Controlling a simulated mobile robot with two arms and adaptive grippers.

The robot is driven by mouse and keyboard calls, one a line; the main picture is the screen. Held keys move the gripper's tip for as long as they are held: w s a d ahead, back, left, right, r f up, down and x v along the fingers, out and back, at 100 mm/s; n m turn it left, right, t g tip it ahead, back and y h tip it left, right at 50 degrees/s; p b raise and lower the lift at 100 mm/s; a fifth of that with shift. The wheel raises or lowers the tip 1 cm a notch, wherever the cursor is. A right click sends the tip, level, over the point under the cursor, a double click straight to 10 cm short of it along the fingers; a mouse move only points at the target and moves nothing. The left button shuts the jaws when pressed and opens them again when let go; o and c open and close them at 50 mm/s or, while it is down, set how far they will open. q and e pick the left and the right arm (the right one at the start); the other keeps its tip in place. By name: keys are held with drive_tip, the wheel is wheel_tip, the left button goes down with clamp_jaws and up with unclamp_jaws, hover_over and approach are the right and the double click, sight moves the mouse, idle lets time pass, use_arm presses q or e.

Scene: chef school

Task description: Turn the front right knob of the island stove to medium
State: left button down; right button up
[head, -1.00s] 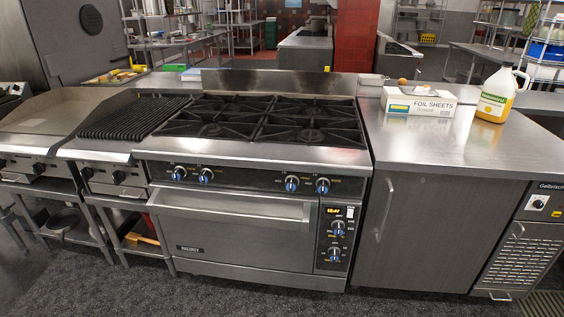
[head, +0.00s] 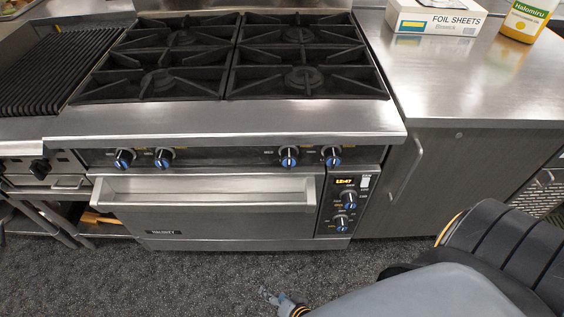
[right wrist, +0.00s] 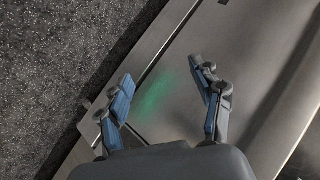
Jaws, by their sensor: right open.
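The island stove (head: 250,118) stands ahead with several black burner grates on top. Its front panel carries a left pair and a right pair of blue-and-silver knobs. The rightmost front knob (head: 332,156) is clear of any gripper; its exact setting is too small to read. The knob beside it (head: 289,155) is just to the left. My right gripper (head: 270,297) is low at the bottom of the head view, below the stove front and apart from the knobs. In the right wrist view the gripper (right wrist: 163,76) is open and empty. My left gripper is out of view.
Two more knobs (head: 350,200) sit on the oven panel below, under a lit display. The oven handle (head: 205,190) juts out beneath the front knobs. A foil sheets box (head: 436,15) and a yellow jug (head: 526,18) stand on the right counter. The floor ahead is clear.

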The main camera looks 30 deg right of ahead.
drive_tip(key=w+r+m+t+h, duration=0.1)
drive_tip(key=w+r+m+t, duration=0.2)
drive_tip(key=w+r+m, duration=0.45)
drive_tip(key=m+t+h+b, duration=0.2)
drive_tip(key=m+t+h, duration=0.35)
drive_tip(key=m, duration=0.85)
approach(289, 165)
drive_tip(key=a+f+g+h, duration=0.1)
drive_tip(key=a+f+g, duration=0.1)
drive_tip(key=a+f, duration=0.45)
wheel_tip(289, 165, up, 7)
drive_tip(key=d+m+g+h, duration=0.1)
drive_tip(key=d+m+h, duration=0.25)
drive_tip(key=m, duration=0.45)
drive_tip(key=p+x, duration=0.1)
drive_tip(key=x, duration=1.1)
drive_tip(key=shift+w+d+r+p, duration=0.15)
drive_tip(key=shift+w+p, duration=0.15)
drive_tip(key=shift+w, duration=0.1)
drive_tip(key=c, duration=1.2)
